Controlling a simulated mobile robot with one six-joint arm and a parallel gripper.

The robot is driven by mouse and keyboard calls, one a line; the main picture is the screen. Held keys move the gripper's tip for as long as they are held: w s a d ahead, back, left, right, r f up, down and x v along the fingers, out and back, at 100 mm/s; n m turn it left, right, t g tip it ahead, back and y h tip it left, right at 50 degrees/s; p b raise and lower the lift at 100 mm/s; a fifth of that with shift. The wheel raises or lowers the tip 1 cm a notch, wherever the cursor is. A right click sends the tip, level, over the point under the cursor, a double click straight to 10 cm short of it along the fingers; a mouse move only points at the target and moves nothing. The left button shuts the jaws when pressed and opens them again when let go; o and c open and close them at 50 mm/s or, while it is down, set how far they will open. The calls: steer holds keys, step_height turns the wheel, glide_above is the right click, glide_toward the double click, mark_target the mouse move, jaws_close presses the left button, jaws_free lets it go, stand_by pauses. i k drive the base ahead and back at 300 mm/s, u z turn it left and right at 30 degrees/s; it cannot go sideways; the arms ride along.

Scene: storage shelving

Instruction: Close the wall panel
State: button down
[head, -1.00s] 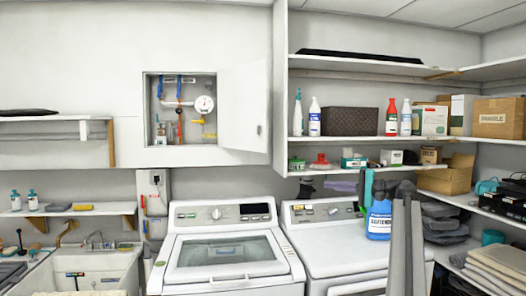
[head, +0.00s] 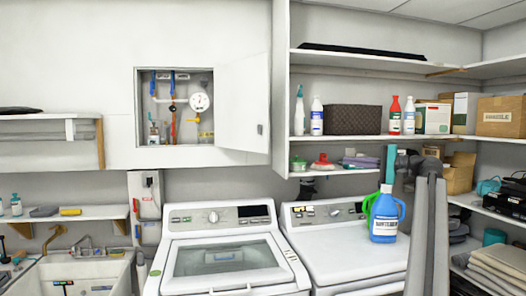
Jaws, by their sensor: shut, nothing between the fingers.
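The white wall panel (head: 243,105) stands open, swung out to the right of a square recess in the wall. A small grey latch (head: 260,129) sits near its free right edge. The recess (head: 176,141) shows pipes, blue valves and a round white gauge (head: 199,102). My gripper (head: 390,165), with teal fingers, is shut and empty at the right, in front of the shelving. It is well to the right of the panel and lower, apart from it.
A washer (head: 225,262) and dryer (head: 345,255) stand below. A blue detergent bottle (head: 384,222) stands on the dryer, close below my gripper. The shelf upright (head: 280,90) rises beside the panel's free edge. Shelves with bottles and boxes (head: 500,116) fill the right.

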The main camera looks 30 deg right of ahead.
mark_target(242, 87)
steer(key=i, duration=1.15)
steer(key=u, duration=0.05)
